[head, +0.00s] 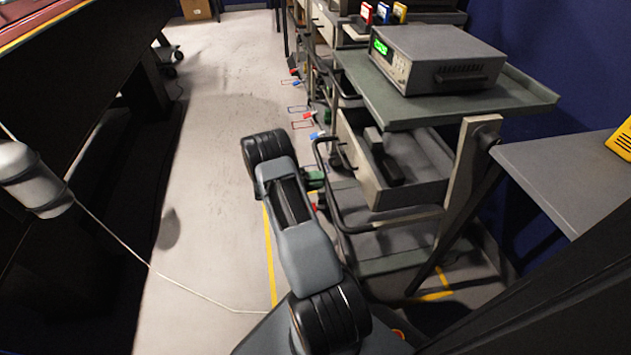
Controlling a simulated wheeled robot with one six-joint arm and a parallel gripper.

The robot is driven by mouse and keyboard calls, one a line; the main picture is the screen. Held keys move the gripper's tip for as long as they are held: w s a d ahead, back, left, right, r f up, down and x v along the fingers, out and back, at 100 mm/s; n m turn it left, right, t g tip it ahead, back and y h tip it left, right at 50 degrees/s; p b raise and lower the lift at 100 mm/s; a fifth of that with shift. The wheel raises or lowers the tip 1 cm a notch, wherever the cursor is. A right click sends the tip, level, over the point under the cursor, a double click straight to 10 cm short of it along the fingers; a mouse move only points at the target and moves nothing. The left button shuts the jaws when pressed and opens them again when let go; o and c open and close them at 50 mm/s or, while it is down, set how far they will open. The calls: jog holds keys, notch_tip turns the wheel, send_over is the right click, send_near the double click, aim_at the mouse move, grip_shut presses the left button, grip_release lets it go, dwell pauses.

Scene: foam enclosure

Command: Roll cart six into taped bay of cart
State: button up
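A cart (378,86) with a grey-green top tray stands right of centre; I cannot read a number on it. It carries a grey instrument (440,58) with a lit green display. Below is an open drawer (420,185) with dark items, and a lower shelf (385,262). A dark tubular handle (336,215) curves along its left side. Yellow floor tape (269,255) runs left of the cart, and another piece (436,296) shows under its right side. My arm reaches forward beside the handle. My gripper's fingers cannot be made out; the arm hides that area.
More carts stand in a row behind, with small red, blue and yellow boxes (383,13) on top. Small red and blue taped marks (302,124) lie on the floor there. A dark bench (85,85) fills the left. The grey aisle (215,90) between is mostly clear. A grey surface (560,175) juts in at right.

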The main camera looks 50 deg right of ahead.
jog(key=o, duration=0.6)
jog(key=shift+c, duration=0.2)
jog(key=shift+a, duration=0.1)
jog(key=b+v, duration=0.2)
jog(key=v, duration=0.5)
dwell(0.4)
